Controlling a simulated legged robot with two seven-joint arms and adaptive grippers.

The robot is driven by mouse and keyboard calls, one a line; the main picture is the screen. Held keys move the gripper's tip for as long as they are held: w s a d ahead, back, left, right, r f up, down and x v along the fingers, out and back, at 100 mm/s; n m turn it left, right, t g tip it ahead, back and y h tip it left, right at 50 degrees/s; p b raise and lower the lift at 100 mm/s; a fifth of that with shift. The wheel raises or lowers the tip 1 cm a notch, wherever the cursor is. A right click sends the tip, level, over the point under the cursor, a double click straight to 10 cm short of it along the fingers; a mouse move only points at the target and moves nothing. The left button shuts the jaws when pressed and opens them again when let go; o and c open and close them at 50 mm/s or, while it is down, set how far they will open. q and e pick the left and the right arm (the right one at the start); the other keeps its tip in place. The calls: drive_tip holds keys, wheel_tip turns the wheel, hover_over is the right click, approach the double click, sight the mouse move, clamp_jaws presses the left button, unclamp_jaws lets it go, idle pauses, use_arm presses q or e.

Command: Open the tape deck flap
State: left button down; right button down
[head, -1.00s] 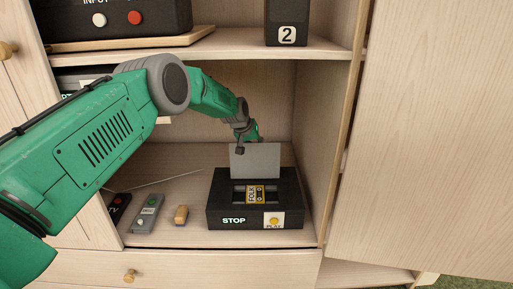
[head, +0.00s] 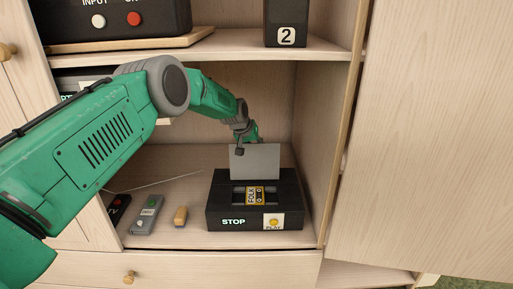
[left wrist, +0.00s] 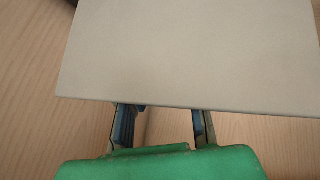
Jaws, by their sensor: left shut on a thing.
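The black tape deck (head: 217,205) stands on the cabinet's lower shelf. Its grey flap (head: 255,161) stands up, roughly upright, at the back of the deck's top. A yellow-labelled cassette (head: 255,195) shows in the uncovered bay. My left gripper (head: 249,137) is at the flap's top edge, partly hidden behind it. In the left wrist view the flap (left wrist: 190,50) fills the upper part and covers the fingertips of the left gripper (left wrist: 163,122). The gripper is shut on the flap. My right gripper is not in view.
A speaker marked 2 (head: 287,22) stands on the shelf above. The cabinet's side wall (head: 318,140) is close on the right.

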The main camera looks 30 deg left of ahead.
use_arm(q)
drive_tip(key=shift+a+r, duration=0.1)
drive_tip(key=shift+a, duration=0.35)
drive_tip(key=c, duration=1.4)
unclamp_jaws()
drive_tip(key=shift+s, duration=0.1)
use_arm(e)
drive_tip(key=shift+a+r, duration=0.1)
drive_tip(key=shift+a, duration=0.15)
use_arm(q)
drive_tip(key=shift+f, duration=0.2)
